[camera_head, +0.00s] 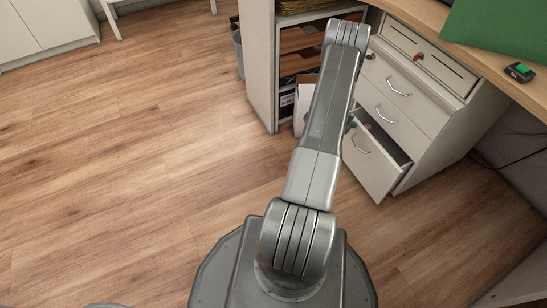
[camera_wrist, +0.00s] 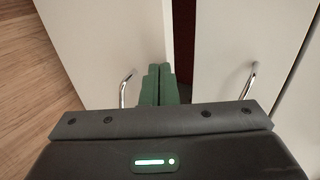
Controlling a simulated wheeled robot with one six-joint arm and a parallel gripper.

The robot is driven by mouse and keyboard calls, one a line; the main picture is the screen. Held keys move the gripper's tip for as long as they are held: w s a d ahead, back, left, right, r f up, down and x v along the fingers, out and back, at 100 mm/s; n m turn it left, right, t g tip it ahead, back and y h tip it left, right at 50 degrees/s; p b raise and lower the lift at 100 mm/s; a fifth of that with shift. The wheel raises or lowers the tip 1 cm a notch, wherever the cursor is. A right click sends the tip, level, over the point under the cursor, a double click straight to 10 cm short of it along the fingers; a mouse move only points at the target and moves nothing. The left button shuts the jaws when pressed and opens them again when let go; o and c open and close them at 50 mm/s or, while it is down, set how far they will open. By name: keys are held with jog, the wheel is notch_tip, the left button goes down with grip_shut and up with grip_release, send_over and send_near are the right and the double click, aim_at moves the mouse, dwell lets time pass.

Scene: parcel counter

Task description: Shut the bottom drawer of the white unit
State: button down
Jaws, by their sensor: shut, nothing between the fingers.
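The white unit (camera_head: 437,108) stands under the counter at the right in the head view. Its bottom drawer (camera_head: 372,168) is pulled out, with a metal handle on its front and a dark interior showing. The drawers above it look shut. My gripper (camera_wrist: 159,72) shows in the wrist view with its green fingers shut together and empty. The fingertips are close to a white front with a handle, probably the bottom drawer (camera_wrist: 95,50), beside a dark gap. I cannot tell whether they touch it. My arm mostly hides the gripper in the head view.
The wooden counter (camera_head: 470,52) overhangs the unit and carries a green sheet (camera_head: 500,25) and a small black device (camera_head: 519,72). An open shelf unit (camera_head: 262,65) stands left of the drawers, with a grey bin (camera_head: 238,45) beside it. The wood floor at left is clear.

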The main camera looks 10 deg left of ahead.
aim_at(358, 122)
jog(key=shift+w+d+b, duration=0.15)
jog(key=shift+w+d, duration=0.35)
jog(key=shift+d, duration=0.2)
jog(key=shift+w+d+b, duration=0.15)
jog(key=shift+w+d, duration=0.35)
jog(key=shift+d, duration=0.2)
